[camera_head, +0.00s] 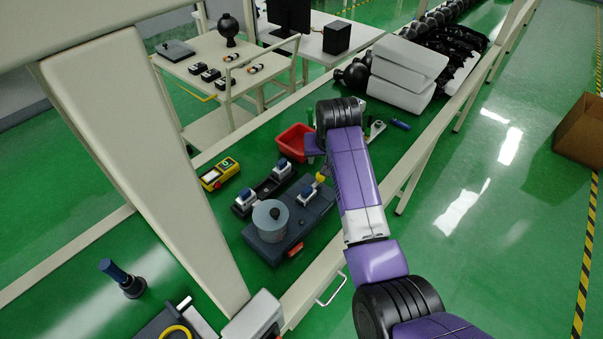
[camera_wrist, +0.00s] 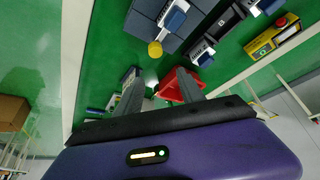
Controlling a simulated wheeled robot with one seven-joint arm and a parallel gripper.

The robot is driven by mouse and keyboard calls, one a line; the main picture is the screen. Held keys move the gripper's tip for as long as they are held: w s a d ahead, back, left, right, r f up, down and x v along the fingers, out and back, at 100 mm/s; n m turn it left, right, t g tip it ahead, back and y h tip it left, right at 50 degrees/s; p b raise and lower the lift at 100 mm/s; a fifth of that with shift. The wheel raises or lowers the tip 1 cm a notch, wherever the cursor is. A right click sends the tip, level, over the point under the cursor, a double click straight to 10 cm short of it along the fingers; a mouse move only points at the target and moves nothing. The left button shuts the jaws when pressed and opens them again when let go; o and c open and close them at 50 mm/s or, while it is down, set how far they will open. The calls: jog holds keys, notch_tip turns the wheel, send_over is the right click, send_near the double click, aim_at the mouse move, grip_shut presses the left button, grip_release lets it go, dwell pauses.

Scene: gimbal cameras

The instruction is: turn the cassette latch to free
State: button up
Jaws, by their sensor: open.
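A dark grey fixture block (camera_head: 318,212) lies on the green bench and carries a grey cylinder (camera_head: 270,218) and a blue-and-white clamp (camera_head: 308,193). A yellow knob (camera_head: 322,177) sits at its far end; it also shows in the wrist view (camera_wrist: 155,49). I cannot tell for certain which part is the cassette latch. My gripper (camera_wrist: 158,82) is open and empty in the wrist view, its two grey fingers spread apart over the bench. The yellow knob is beyond the fingertips, not between them. In the head view my arm hides most of the gripper.
A red bin (camera_head: 294,141) stands close by the gripper; it also shows in the wrist view (camera_wrist: 180,88). A yellow control box (camera_head: 220,173) lies left of the fixture. A beige post (camera_head: 150,180) crosses the left. White bags (camera_head: 405,72) lie farther along the bench.

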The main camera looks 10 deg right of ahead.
aim_at(317, 183)
jog(key=shift+g, duration=0.5)
jog(key=shift+s+f+x, duration=0.1)
jog(key=shift+s+x, duration=0.2)
jog(key=shift+x, duration=1)
jog(key=shift+s+f+x, duration=0.15)
jog(key=shift+s+x, duration=0.15)
jog(key=shift+x, duration=1)
jog(key=shift+s+f+x, duration=0.1)
jog(key=shift+s+x, duration=0.15)
jog(key=shift+x, duration=1.1)
jog(key=shift+s, duration=0.1)
grip_shut()
